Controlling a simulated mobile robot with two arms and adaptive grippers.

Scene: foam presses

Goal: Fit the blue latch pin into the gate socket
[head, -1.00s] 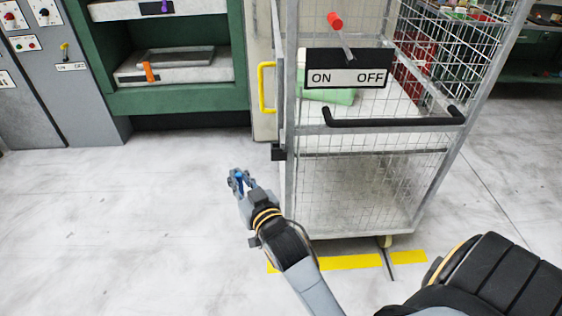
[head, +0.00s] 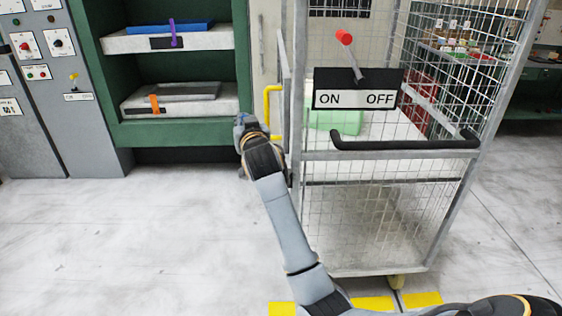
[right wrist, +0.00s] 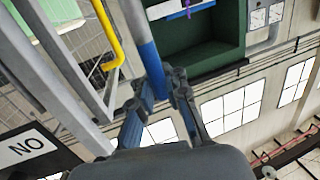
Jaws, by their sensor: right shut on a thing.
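My right gripper (head: 243,120) is raised just left of the wire cage's front-left post, beside the yellow handle (head: 267,110). In the right wrist view my right gripper (right wrist: 166,84) is shut on the blue latch pin (right wrist: 151,64), which sticks out past the fingertips. In the head view the pin is mostly hidden by my gripper; only a little blue shows. The yellow handle also shows in the right wrist view (right wrist: 111,38), left of the pin and apart from it. I cannot make out the gate socket clearly. My left gripper is not in view.
The wire cage (head: 390,155) stands right of my arm, with an ON/OFF sign (head: 357,98), a red-tipped lever (head: 344,37) and a black bar handle (head: 405,144). A green press rack (head: 175,133) and grey control cabinets (head: 45,140) stand left. The floor at left is clear.

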